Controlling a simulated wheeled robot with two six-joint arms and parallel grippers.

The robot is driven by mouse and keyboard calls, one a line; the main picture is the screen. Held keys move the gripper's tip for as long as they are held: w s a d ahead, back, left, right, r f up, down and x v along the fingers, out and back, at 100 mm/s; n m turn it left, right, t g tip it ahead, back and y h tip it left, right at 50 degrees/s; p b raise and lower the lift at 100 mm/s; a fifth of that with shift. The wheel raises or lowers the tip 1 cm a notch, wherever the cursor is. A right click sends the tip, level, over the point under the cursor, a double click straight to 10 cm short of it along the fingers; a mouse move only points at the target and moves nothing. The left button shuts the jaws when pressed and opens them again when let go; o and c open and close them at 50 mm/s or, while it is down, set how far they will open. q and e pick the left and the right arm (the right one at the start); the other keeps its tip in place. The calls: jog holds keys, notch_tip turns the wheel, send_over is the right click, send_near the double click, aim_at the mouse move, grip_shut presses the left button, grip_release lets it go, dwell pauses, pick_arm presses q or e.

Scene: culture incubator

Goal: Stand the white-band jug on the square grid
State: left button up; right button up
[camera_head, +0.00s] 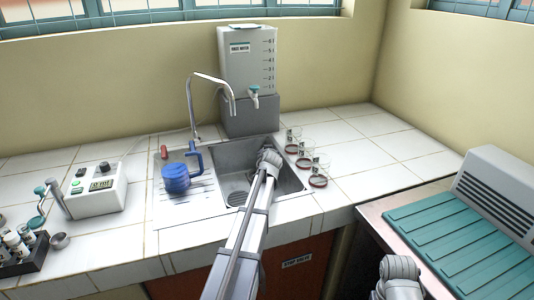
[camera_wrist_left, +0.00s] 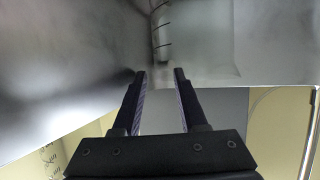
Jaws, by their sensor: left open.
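I cannot pick out a white-band jug or a square grid for certain in either view. In the head view, a blue vessel with an upright blue handle (camera_head: 176,179) sits on the ribbed drainboard (camera_head: 170,214), left of the sink basin (camera_head: 292,186). My left arm reaches over the basin, and its fingers are hidden there. In the left wrist view my left gripper (camera_wrist_left: 160,74) is open, with nothing between its fingers. Grey metal surfaces and a pale, dark-lined rounded shape (camera_wrist_left: 162,30) lie beyond the fingertips. My right arm shows at the lower right; its fingers are out of view.
Several red-banded glass vessels (camera_head: 304,162) stand right of the sink. A tap (camera_head: 190,105) and a water tank (camera_head: 247,62) are behind it. A meter (camera_head: 97,190) and a dark rack (camera_head: 22,260) are at left. A green ribbed mat (camera_head: 455,235) lies at right.

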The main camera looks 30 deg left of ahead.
pick_arm(q)
jog(key=p+v, duration=0.4)
jog(key=v, duration=0.8)
jog(key=shift+p, duration=0.4)
